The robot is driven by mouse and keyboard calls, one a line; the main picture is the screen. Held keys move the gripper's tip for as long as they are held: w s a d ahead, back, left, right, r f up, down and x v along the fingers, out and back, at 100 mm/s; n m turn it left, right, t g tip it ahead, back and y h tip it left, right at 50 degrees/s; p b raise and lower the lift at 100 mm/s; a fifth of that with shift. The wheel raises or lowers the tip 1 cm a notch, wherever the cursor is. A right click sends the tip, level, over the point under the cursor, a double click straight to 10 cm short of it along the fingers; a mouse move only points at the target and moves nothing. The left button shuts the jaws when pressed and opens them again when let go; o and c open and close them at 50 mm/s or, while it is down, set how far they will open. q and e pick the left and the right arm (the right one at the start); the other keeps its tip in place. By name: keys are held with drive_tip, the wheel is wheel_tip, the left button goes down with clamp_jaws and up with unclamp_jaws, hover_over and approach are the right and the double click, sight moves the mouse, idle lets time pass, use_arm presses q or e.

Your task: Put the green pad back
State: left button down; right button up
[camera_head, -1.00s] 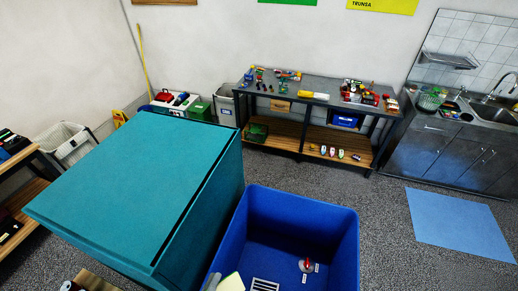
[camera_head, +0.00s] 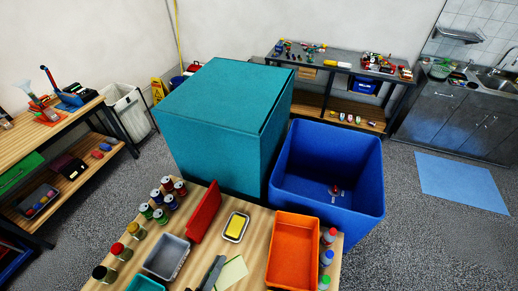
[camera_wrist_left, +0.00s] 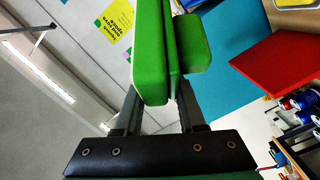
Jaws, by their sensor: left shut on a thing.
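In the head view my left gripper (camera_head: 216,264) shows as a dark grey shape over the front of the wooden table. A pale yellow-green flat piece (camera_head: 231,272) shows right beside it; I cannot tell for sure that it is the pad. My right gripper is not in view.
The wooden table (camera_head: 258,215) carries a tilted red panel (camera_head: 204,211), a yellow block in a metal dish (camera_head: 246,233), an orange tray (camera_head: 270,280), a grey tray (camera_head: 150,266) and several cans. A teal box (camera_head: 215,105) and a blue bin (camera_head: 365,195) stand behind it.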

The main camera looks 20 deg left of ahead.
use_arm(q)
drive_tip(key=shift+d+f+m, duration=0.1)
drive_tip(key=shift+f+m, duration=0.1)
drive_tip(key=shift+m, duration=0.1)
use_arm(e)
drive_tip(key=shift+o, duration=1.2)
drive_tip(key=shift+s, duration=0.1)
use_arm(q)
drive_tip(key=w+f+m+b, duration=0.1)
drive_tip(key=m, duration=0.1)
drive_tip(key=w+d+f+m+h+b, duration=0.1)
drive_tip(key=f+m+b, duration=0.1)
drive_tip(key=m, duration=0.1)
drive_tip(key=w+d+f+m+h+b, duration=0.1)
drive_tip(key=f+m, duration=0.1)
drive_tip(key=shift+w+f, duration=0.2)
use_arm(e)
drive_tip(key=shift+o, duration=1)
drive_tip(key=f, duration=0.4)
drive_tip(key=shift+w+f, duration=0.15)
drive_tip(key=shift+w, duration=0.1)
use_arm(q)
drive_tip(key=w+f+m+b, duration=1.1)
drive_tip(key=m+b, duration=0.7)
drive_tip(key=m, duration=0.5)
drive_tip(key=shift+w+a, duration=0.15)
drive_tip(key=shift+w, duration=0.3)
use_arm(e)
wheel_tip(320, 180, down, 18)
